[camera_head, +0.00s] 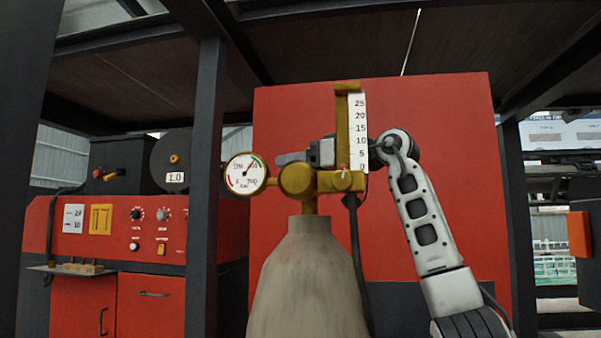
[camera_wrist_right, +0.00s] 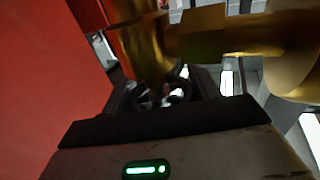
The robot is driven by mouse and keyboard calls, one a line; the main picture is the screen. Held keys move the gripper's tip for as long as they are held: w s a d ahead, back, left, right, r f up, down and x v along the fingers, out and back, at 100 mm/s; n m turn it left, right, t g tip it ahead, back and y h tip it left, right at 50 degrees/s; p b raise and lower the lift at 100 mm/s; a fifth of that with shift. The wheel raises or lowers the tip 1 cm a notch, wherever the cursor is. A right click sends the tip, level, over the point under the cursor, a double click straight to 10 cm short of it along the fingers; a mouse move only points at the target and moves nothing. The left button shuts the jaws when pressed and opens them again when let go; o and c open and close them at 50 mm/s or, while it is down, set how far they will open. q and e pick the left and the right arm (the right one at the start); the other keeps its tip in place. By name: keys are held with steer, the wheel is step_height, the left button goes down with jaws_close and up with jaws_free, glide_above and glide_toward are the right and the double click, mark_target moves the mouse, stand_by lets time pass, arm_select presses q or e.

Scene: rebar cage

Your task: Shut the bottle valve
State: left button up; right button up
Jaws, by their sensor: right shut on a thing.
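The gas bottle (camera_head: 306,275) stands upright in the middle of the head view, with a brass valve body (camera_head: 297,181) on top. A round dial gauge (camera_head: 245,173) is on its left and an upright flow scale (camera_head: 357,130) on its right. My right gripper (camera_head: 292,158) reaches in from the right, behind the flow scale, its fingers just above the valve body. In the wrist view, the right gripper's jaws (camera_wrist_right: 165,95) are shut around the valve's part below a brass stem (camera_wrist_right: 145,45); the gripped part is mostly hidden. My left gripper is out of view.
A red panel (camera_head: 430,110) stands close behind the bottle. A dark post (camera_head: 203,190) and a red control cabinet (camera_head: 120,230) are on the left. A black hose (camera_head: 358,250) hangs down beside the bottle.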

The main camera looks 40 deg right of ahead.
stand_by(0.4)
steer(key=o, duration=1)
steer(key=shift+c, duration=0.2)
